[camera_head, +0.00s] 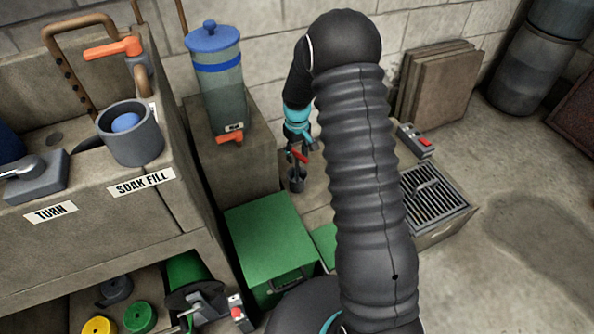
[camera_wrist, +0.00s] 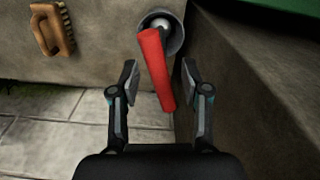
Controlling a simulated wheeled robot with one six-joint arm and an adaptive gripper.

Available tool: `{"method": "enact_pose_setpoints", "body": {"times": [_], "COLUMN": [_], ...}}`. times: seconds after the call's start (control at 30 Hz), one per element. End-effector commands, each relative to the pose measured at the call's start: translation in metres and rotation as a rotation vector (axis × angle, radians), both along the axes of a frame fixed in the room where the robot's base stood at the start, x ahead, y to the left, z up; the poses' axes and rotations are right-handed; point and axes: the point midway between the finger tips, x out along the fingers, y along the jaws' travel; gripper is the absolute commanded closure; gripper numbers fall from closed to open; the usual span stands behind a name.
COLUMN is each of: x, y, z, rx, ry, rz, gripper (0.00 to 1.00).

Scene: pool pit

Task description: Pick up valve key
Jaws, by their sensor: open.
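The valve key (camera_wrist: 155,70) shows in the wrist view as a red bar handle over a grey shaft top, standing in a round grey holder (camera_wrist: 177,38). In the head view the red handle (camera_head: 300,155) shows small below my gripper, above the grey holder (camera_head: 297,181). My gripper (camera_wrist: 160,76) is open, with one finger on each side of the red handle. I see gaps between both fingers and the handle. The lower shaft is hidden in the holder. In the head view my gripper (camera_head: 298,138) is partly hidden by its own arm.
A brown brush (camera_wrist: 52,28) lies left of the holder. A concrete block wall (camera_wrist: 245,90) rises close on the right in the wrist view. A green box (camera_head: 270,240), a drain grate (camera_head: 435,195) and a blue-lidded dispenser (camera_head: 215,80) stand around. Open floor (camera_head: 510,270) lies right.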

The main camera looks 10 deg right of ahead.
Motion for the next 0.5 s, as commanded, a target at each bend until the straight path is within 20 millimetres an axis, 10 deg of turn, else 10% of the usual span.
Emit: {"method": "enact_pose_setpoints", "body": {"times": [0.37, 0.5], "x": [0.000, 0.000], "y": [0.000, 0.000], "z": [-0.021, -0.021], "rx": [0.000, 0.000], "ry": [0.000, 0.000], "rz": [0.000, 0.000], "gripper": [0.53, 0.83]}}
